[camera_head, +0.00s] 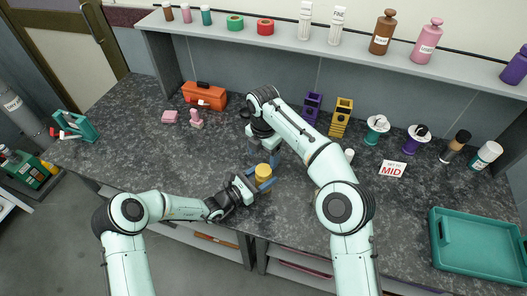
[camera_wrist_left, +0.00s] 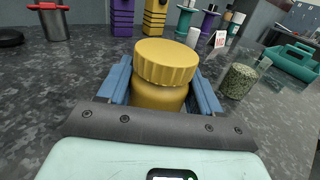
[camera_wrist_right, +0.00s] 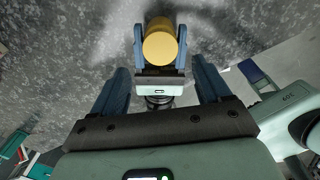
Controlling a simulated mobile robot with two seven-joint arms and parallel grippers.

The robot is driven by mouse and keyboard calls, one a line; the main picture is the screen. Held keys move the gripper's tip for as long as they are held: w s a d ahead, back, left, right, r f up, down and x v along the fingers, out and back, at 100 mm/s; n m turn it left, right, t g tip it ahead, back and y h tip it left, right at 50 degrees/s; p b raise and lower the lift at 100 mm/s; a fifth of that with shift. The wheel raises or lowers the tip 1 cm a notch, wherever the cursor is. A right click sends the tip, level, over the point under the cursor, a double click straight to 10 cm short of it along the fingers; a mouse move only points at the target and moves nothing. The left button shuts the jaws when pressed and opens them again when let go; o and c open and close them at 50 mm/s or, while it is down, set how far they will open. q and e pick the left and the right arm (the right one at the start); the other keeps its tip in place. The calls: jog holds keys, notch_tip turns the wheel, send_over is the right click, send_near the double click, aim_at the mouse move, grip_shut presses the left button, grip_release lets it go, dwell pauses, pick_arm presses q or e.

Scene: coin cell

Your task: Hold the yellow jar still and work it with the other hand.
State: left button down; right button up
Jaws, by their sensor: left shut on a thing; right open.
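The yellow jar (camera_head: 263,176) with its ribbed screw lid stands upright near the front edge of the dark counter. My left gripper (camera_head: 258,184) is shut on the jar's body from the side. In the left wrist view the lid of the yellow jar (camera_wrist_left: 166,62) sits on the body, between the blue fingers (camera_wrist_left: 163,95). My right gripper (camera_head: 265,155) is above and behind the jar, pointing down. In the right wrist view its fingers (camera_wrist_right: 161,90) are wide open and empty, with the jar lid (camera_wrist_right: 160,47) beyond them, apart from the fingers.
A glass jar of green bits (camera_wrist_left: 238,80) stands right of the yellow jar. Purple (camera_head: 312,106) and yellow racks (camera_head: 341,117) stand behind. The left front counter is clear.

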aim_at(264, 170)
notch_tip(264, 170, down, 7)
jog(key=shift+f, duration=0.1)
dwell(0.4)
jog(key=c, duration=1.1)
jog(key=m, duration=0.6)
jog(key=shift+m, duration=0.3)
jog(key=m, duration=0.4)
jog(key=shift+m, duration=0.3)
jog(key=m, duration=0.4)
jog(key=shift+m, duration=0.3)
jog(key=m, duration=0.6)
jog(key=o, duration=1.2)
jog(key=shift+o, duration=0.2)
